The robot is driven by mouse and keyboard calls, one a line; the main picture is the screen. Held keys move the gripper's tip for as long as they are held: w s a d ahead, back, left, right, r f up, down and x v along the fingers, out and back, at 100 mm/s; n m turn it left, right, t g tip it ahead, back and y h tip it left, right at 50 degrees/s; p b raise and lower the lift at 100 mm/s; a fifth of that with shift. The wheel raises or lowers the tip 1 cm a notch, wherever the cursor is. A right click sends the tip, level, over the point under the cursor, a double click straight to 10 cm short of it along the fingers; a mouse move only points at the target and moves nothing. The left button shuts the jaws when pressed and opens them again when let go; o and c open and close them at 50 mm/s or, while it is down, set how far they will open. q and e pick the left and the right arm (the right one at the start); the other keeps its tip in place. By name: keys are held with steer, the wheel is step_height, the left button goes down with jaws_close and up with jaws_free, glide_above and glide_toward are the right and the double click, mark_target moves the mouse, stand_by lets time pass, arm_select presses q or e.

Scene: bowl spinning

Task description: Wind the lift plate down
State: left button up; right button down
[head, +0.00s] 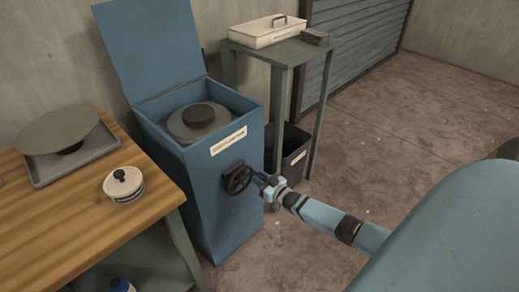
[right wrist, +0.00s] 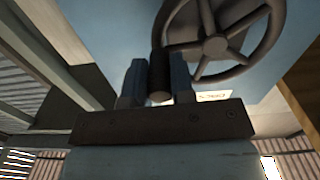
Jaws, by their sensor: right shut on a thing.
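A blue cabinet (head: 215,185) stands with its lid open. Inside its top is the grey round lift plate (head: 175,127) with a dark round piece (head: 198,115) on it. A dark handwheel (head: 237,178) is on the cabinet's front; it also shows in the right wrist view (right wrist: 214,46). My right gripper (head: 264,182) is at the wheel's right side. In the right wrist view its two fingers (right wrist: 160,85) are shut on the wheel's dark crank handle (right wrist: 158,72). My left gripper is not in view.
A wooden table (head: 75,220) at left holds a tray with a round disc (head: 58,130) and a small white lidded pot (head: 124,186). A green stand (head: 285,52) with a white box (head: 267,32) is behind. A dark bin (head: 294,160) stands below it. The floor at right is clear.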

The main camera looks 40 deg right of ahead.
mark_target(242, 170)
steer(key=r+n, duration=0.1)
steer(key=n+p, duration=0.1)
steer(key=n, duration=0.1)
steer(key=r+n+p, duration=0.1)
steer(key=shift+a+r+n, duration=0.3)
steer(key=n+p, duration=0.1)
steer(key=a+r+n, duration=0.1)
steer(key=n, duration=0.1)
steer(key=shift+r+n+p, duration=0.2)
steer(key=shift+n+p, duration=0.1)
steer(key=shift+p, duration=0.05)
steer(key=n, duration=0.1)
steer(key=a+n, duration=0.1)
steer(key=shift+s+r+n, duration=0.1)
steer(key=shift+r+n, duration=0.25)
steer(key=shift+n, duration=0.05)
steer(key=a+n, duration=0.1)
steer(key=n, duration=0.2)
steer(key=shift+a+r+n, duration=0.3)
steer(key=shift+a+r, duration=0.05)
steer(key=shift+a, duration=0.05)
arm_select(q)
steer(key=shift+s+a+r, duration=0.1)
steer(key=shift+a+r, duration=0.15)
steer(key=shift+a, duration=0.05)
arm_select(e)
steer(key=shift+a+r+n, duration=0.1)
steer(key=shift+a+n, duration=0.25)
steer(key=shift+n, duration=0.45)
steer(key=shift+s+a, duration=0.1)
